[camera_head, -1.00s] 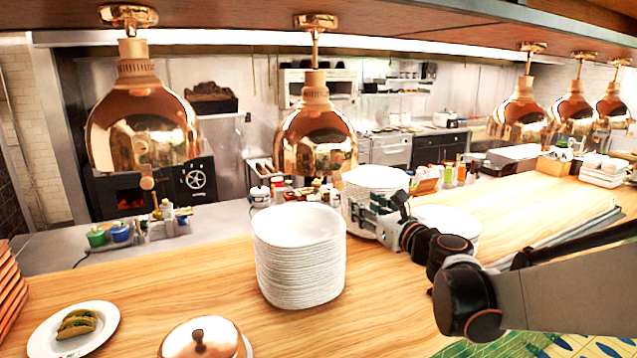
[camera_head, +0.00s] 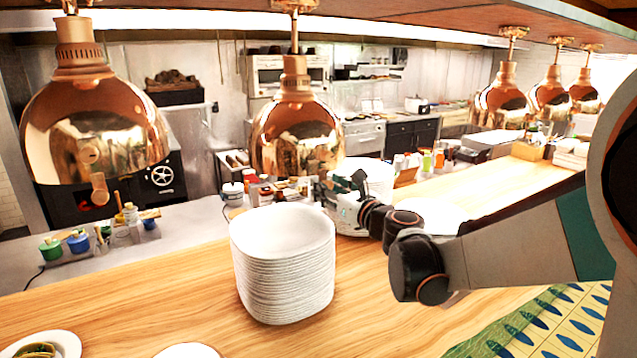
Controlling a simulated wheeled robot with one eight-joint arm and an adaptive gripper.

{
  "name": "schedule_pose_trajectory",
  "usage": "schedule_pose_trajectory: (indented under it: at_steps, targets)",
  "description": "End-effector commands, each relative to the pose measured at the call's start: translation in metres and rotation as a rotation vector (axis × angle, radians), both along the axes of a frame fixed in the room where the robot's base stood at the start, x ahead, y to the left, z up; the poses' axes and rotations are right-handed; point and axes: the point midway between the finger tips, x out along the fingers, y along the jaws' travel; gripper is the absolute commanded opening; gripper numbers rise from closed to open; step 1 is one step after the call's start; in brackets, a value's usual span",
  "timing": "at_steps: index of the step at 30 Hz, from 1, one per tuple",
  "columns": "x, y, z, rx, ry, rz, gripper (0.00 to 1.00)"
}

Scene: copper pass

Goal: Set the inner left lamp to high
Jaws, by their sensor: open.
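Several copper heat lamps hang from the shelf over the counter. A large lamp (camera_head: 92,125) is at the far left, with a small copper knob (camera_head: 99,188) at its lower front. A second lamp (camera_head: 296,135) hangs to its right, above a plate stack; its knob cannot be made out. Three more lamps (camera_head: 502,105) hang farther right. I cannot tell for sure which is the inner left one. My gripper (camera_head: 340,203) is open, below and a little right of the second lamp, apart from it. Its fingertips are small and partly lost against the plates behind.
A tall stack of white plates (camera_head: 284,262) stands on the wooden counter (camera_head: 160,300), left of my gripper. Another plate stack (camera_head: 367,176) is behind the gripper. Small jars (camera_head: 78,240) stand at the left.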

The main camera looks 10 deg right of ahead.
Motion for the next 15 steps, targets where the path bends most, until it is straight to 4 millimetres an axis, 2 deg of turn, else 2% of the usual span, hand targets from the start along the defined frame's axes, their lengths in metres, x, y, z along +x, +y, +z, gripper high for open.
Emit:
schedule_pose_trajectory:
  at_steps: [10, 11, 15]
  targets:
    - [0.0014, 0.0002, 0.0000, 0.000, 0.000, -0.001, 0.42]
    - [0.0014, 0.0002, 0.0000, 0.000, 0.000, -0.001, 0.39]
    - [0.0014, 0.0002, 0.0000, 0.000, 0.000, 0.000, 0.08]
